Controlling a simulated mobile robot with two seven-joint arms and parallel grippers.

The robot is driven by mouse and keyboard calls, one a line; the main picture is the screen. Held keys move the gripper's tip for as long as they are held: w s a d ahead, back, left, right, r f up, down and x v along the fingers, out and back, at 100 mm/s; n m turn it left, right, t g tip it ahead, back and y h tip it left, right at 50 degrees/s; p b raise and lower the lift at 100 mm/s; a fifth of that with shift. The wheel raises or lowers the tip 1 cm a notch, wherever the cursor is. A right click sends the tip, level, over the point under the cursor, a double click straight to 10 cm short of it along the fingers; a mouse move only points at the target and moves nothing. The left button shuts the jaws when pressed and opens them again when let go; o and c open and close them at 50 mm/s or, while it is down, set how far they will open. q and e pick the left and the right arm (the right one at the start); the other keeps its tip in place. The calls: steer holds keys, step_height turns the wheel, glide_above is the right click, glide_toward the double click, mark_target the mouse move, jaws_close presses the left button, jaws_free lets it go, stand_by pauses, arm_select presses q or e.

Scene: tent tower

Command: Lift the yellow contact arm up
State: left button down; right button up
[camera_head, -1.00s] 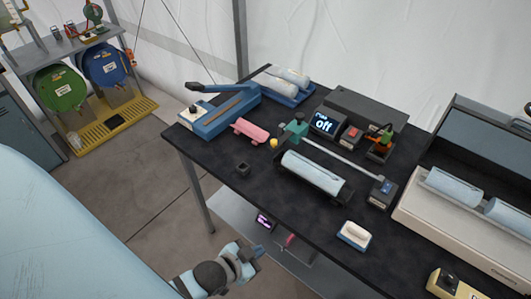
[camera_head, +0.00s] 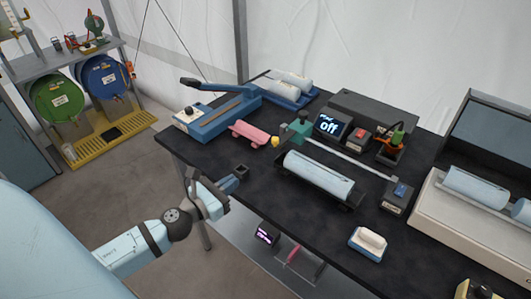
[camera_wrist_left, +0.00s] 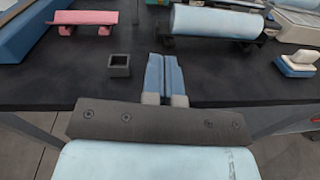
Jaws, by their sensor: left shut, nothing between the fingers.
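The yellow contact arm shows as a small yellow tip (camera_head: 275,141) beside a teal block (camera_head: 297,131) at the left end of a metal rail on the black table. A light-blue cylinder (camera_head: 319,173) lies in a dark cradle just in front of the rail. My left gripper (camera_head: 223,187) is at the table's front edge, well in front and to the left of the yellow tip, touching nothing that I can see. In the left wrist view its two blue fingers (camera_wrist_left: 165,78) are together and empty. My right gripper is not in view.
A small dark square cup (camera_head: 241,171) stands close to my left gripper. A pink cradle (camera_head: 250,133) and a blue lever device (camera_head: 215,117) are behind it. A display reading "off" (camera_head: 331,125) stands behind the rail. A white-topped blue block (camera_head: 368,243) is at front right.

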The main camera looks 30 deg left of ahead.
arm_select(q)
steer(key=p, duration=0.3)
glide_toward(274, 144)
steer(key=w+f, duration=0.1)
steer(key=w, duration=0.1)
steer(key=w+f, duration=0.2)
steer(key=shift+w+f, duration=0.25)
steer(key=shift+w, duration=0.05)
steer(key=shift+w+d+r+p, duration=0.2)
steer(key=shift+w+r+p, duration=0.6)
steer(key=shift+r, duration=0.1)
steer(key=shift+w+d+r, duration=0.1)
steer(key=shift+w+r, duration=0.25)
steer(key=shift+w, duration=0.15)
steer(key=shift+r, duration=0.1)
steer(key=shift+r+p, duration=0.4)
steer(key=shift+p, duration=0.25)
